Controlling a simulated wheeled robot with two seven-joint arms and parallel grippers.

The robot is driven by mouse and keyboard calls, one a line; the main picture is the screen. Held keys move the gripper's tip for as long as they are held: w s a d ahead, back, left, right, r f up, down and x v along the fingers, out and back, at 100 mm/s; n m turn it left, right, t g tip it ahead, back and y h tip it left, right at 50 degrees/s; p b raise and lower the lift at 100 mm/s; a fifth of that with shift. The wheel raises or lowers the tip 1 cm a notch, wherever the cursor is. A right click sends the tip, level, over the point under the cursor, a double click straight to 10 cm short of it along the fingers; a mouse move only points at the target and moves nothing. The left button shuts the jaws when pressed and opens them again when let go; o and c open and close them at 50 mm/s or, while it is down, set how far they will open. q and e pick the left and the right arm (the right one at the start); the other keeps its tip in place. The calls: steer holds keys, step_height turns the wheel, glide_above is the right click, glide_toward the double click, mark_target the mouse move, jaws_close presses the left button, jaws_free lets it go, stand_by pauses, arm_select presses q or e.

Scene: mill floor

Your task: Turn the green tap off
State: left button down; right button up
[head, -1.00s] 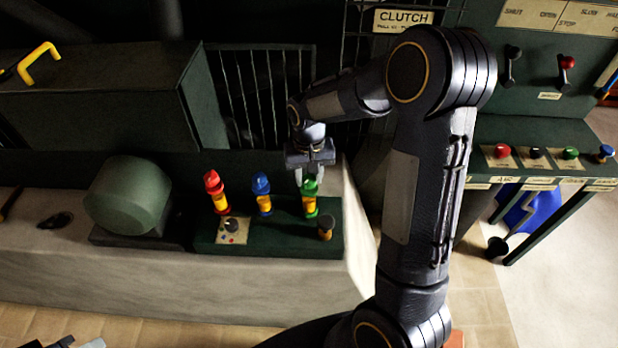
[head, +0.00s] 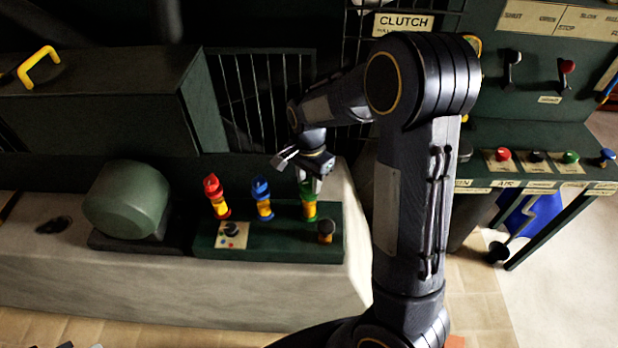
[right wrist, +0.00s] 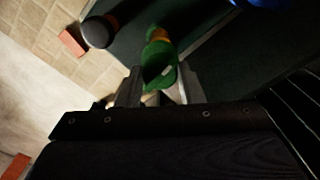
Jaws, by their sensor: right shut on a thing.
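The green tap (head: 309,210) stands at the right of a row of three taps on a dark green block. It has a yellow-orange body. My right gripper (head: 311,184) is above it, pointing down, with its fingers around the green handle; they hide part of it. In the right wrist view the green tap (right wrist: 158,62) shows between the fingers of my right gripper (right wrist: 160,85), shut on the handle. Only a small piece, likely of my left gripper (head: 66,345), shows at the bottom left edge; its fingers cannot be made out.
The blue tap (head: 262,197) and red tap (head: 216,196) stand to the left. A dark knob (head: 326,230) is close in front of the green tap. A rounded green housing (head: 127,199) is further left. A console with coloured buttons (head: 535,160) is at the right.

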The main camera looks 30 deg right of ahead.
mark_target(309, 183)
steer(key=shift+m, duration=0.6)
steer(key=o, duration=1)
step_height(309, 183, up, 8)
steer(key=shift+f, duration=0.1)
stand_by(0.3)
